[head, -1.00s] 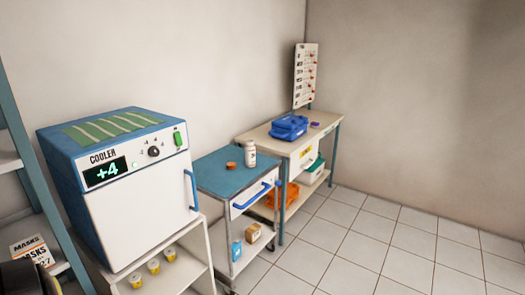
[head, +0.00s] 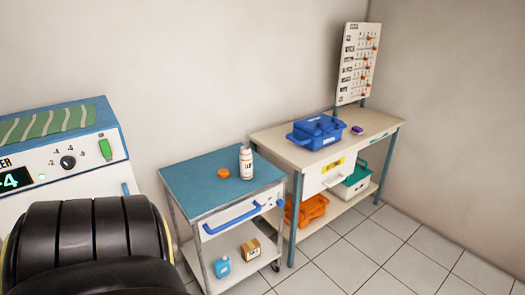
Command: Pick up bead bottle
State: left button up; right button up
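A white bottle (head: 246,163) with a label, likely the bead bottle, stands upright on the blue top of a small trolley (head: 200,180). An orange round cap or lid (head: 223,173) lies just left of it on the same top. The bottle's mouth looks uncapped, though it is small in view. A black ribbed part of my arm fills the lower left of the head view, well short of the bottle. Neither gripper's fingers show.
A cooler (head: 75,165) stands at the left. Right of the trolley is a bench (head: 376,123) with a blue toolbox (head: 317,131), a purple item (head: 357,130) and a chart board (head: 357,63). Orange (head: 305,208) and green-lidded (head: 352,182) containers sit below. Tiled floor (head: 400,245) is open at the right.

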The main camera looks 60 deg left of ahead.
aim_at(245, 159)
jog(key=u, duration=2.5)
jog(key=i, duration=1.7)
